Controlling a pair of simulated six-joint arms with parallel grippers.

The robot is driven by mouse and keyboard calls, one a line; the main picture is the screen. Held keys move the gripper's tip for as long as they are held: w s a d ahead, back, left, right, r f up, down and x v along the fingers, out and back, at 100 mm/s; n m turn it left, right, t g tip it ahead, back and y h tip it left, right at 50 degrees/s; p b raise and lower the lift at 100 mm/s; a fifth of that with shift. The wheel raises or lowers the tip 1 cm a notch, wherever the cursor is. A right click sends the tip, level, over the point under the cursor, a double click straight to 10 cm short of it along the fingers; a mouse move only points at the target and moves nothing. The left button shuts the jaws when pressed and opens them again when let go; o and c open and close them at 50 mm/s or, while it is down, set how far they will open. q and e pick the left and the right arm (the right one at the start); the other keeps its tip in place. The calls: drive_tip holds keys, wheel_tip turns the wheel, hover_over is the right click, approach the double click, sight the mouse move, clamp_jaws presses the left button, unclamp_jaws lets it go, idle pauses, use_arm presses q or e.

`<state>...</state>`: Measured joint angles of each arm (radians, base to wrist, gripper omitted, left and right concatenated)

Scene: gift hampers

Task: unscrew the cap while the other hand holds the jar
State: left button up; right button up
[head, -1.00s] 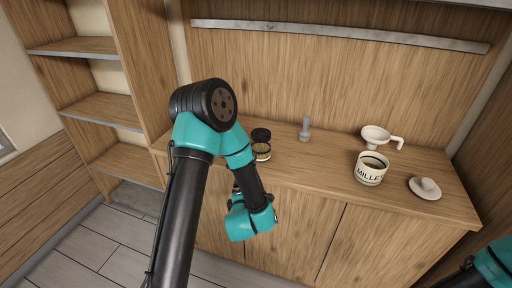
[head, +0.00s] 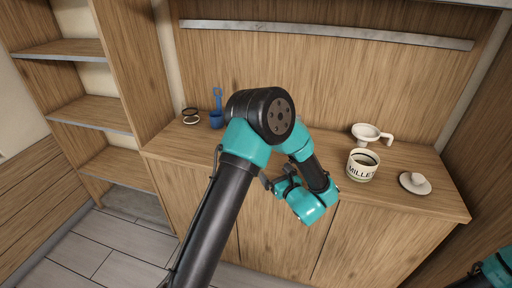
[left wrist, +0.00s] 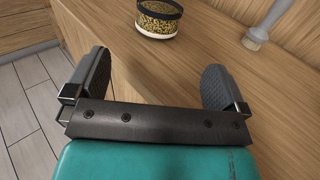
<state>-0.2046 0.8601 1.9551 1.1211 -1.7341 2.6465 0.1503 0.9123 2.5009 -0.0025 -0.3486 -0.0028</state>
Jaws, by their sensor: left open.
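A short jar (left wrist: 158,20) with grainy gold contents and a dark rim stands on the counter in the left wrist view, beyond my fingers. The arm hides it in the head view, and I cannot tell whether it has a cap on. A cream jar (head: 361,166) marked MILLET stands upright with its top open. A pale knobbed lid (head: 414,183) lies to its right. My left gripper (left wrist: 154,82) is open with nothing between its fingers, apart from the short jar; in the head view it is at the counter's front edge. Only part of my right arm shows, bottom right.
A white funnel (head: 370,134) is behind the cream jar. A grey-handled brush (left wrist: 262,28) stands right of the short jar. A blue scoop (head: 216,112) and a dark-rimmed container (head: 190,116) are at the counter's left. Bare counter (head: 400,158) surrounds the cream jar.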

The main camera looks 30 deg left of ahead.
use_arm(q)
drive_tip(key=shift+a, duration=0.15)
drive_tip(key=x, duration=1.1)
drive_tip(key=shift+w+a, duration=0.2)
drive_tip(key=shift+a, duration=0.15)
drive_tip(key=shift+w+a, duration=0.1)
drive_tip(key=x, duration=0.5)
drive_tip(key=shift+w+r, duration=0.1)
drive_tip(key=shift+r, duration=0.1)
drive_tip(key=shift+c, duration=0.5)
drive_tip(key=c, duration=0.9)
